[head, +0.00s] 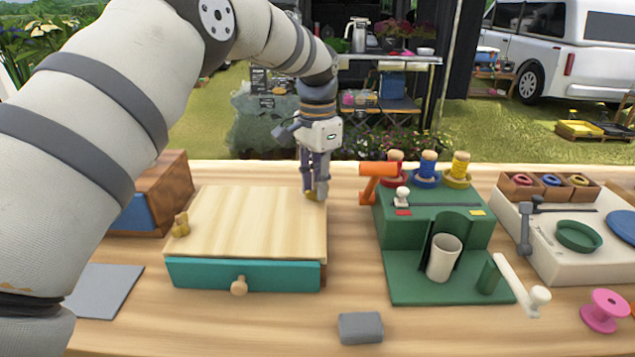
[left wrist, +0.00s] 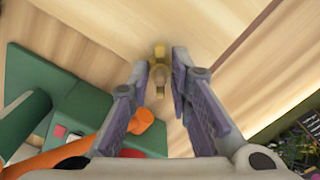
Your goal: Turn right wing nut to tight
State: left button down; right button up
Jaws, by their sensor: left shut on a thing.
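A pale wooden lid (head: 245,215) tops a box with a teal drawer front (head: 205,274). A brass left wing nut (head: 181,225) stands near the lid's left edge. The right wing nut (head: 311,196) is at the lid's far right corner, mostly hidden by my left gripper (head: 317,190). That gripper points straight down and is shut on the nut. In the left wrist view, the brass right wing nut (left wrist: 159,74) sits between the fingertips of my left gripper (left wrist: 160,68). My right gripper is not in view.
A green stand (head: 440,285) with thread spools and an orange handle (head: 378,170) stands just right of the box. A white station (head: 560,240) is farther right. A grey block (head: 360,328) lies in front. A grey mat (head: 105,290) lies left of the box.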

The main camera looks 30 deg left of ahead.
pick_arm(q)
jog(key=m, duration=0.6)
jog(key=shift+f, duration=0.1)
jog(key=m, duration=0.6)
jog(key=shift+m, duration=0.4)
jog(key=m, duration=0.6)
jog(key=shift+b, duration=0.35)
jog(key=m, duration=0.6)
jog(key=c, duration=1.5)
grip_release()
jog(key=shift+o, duration=0.2)
